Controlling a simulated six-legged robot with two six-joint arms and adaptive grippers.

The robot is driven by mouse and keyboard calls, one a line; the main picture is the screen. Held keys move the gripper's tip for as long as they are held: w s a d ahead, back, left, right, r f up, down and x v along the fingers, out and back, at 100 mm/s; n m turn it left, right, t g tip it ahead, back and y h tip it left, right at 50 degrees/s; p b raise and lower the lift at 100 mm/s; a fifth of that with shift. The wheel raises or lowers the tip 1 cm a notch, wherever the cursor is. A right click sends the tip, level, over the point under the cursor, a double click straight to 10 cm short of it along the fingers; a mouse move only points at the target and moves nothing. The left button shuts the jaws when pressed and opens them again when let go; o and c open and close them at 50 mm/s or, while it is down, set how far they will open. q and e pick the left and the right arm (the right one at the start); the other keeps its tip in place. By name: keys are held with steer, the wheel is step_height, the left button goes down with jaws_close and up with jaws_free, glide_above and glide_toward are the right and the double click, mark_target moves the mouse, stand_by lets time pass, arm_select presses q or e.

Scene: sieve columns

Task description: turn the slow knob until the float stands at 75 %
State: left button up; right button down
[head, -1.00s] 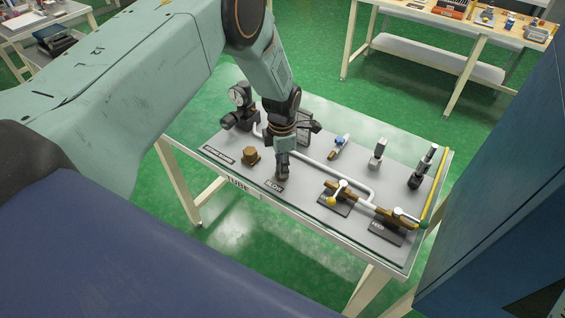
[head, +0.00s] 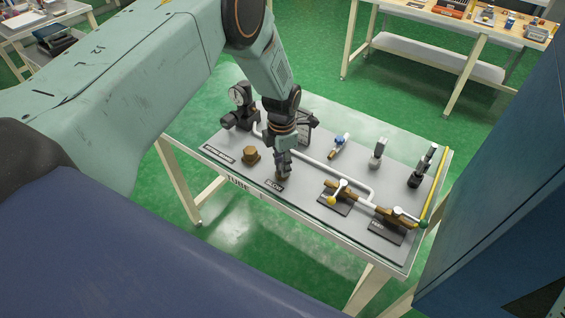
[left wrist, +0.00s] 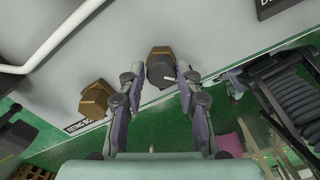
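The slow knob (left wrist: 160,68) is a brass hexagonal piece with a grey pointer on top, seen in the left wrist view. In the head view it is mostly hidden under my gripper, behind the small label plate. My left gripper (left wrist: 158,82) points down at the knob, with its two fingers apart on either side and gaps showing. In the head view the left gripper (head: 282,172) is low over the front of the panel. I cannot make out the float or its scale; a dark framed unit (head: 306,130) stands partly hidden behind the gripper. My right gripper is not recognizable in either view.
A second brass hexagonal piece (head: 250,155) stands just left of the knob. A round gauge (head: 237,95) stands at the back left. White pipe (head: 345,178) and lever valves (head: 341,193) occupy the right side. The panel lies on a table (head: 220,178) with green floor around.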

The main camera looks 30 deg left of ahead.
arm_select(q)
steer(key=o, duration=0.4)
steer(key=shift+s, duration=0.1)
steer(key=shift+r, duration=0.2)
step_height(320, 180, up, 12)
steer(key=shift+f, duration=0.15)
stand_by(0.5)
